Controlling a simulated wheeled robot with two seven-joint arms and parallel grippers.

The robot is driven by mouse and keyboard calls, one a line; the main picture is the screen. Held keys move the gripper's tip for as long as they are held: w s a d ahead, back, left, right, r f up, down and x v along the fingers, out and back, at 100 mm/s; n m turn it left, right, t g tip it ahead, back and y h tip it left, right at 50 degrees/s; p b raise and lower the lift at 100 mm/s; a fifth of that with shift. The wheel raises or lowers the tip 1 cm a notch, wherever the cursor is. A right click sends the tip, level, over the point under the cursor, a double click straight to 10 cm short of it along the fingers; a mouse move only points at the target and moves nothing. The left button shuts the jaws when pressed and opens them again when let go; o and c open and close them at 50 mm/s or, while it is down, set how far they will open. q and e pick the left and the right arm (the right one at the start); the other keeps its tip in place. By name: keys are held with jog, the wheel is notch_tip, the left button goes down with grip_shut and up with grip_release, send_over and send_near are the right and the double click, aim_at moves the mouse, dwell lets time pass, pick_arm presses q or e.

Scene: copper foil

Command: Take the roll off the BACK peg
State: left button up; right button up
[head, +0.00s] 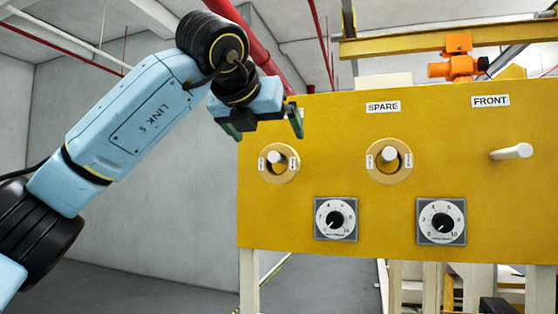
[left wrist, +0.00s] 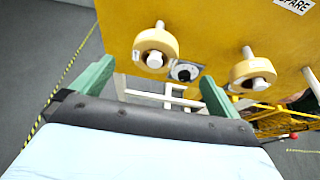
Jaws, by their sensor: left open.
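A yellow roll (head: 279,176) hangs on the leftmost peg of the yellow panel (head: 330,130), with the white peg end showing through its core. The label above this peg is mostly hidden behind my left gripper (head: 265,127). In the left wrist view this roll (left wrist: 155,46) is ahead, beyond and above my left gripper (left wrist: 156,74). The gripper is open and empty, its green fingers spread, apart from the roll. A second yellow roll (head: 389,178) hangs on the peg marked SPARE; it also shows in the left wrist view (left wrist: 240,72). My right gripper is not seen.
The peg marked FRONT (head: 511,152) is bare. Two dial knobs, a left one (head: 336,218) and a right one (head: 441,221), sit on the panel below the rolls. An orange fixture (head: 457,62) stands behind the panel's top edge. Open floor lies left of the panel.

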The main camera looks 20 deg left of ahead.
aim_at(273, 151)
pick_arm(q)
jog(key=p+x, duration=0.1)
jog(key=x, duration=0.1)
jog(key=p+x, duration=0.1)
jog(key=x, duration=0.2)
jog(key=p+x, duration=0.1)
jog(key=x, duration=0.2)
jog(key=shift+w+a+f, duration=0.1)
jog(key=shift+a+f, duration=0.15)
jog(key=shift+a, duration=0.1)
jog(key=shift+w+f, duration=0.2)
jog(key=shift+w, duration=0.1)
jog(key=shift+d, duration=0.1)
jog(key=shift+s, duration=0.1)
jog(key=shift+c, duration=0.3)
jog(key=c, duration=1)
jog(key=shift+r, duration=0.1)
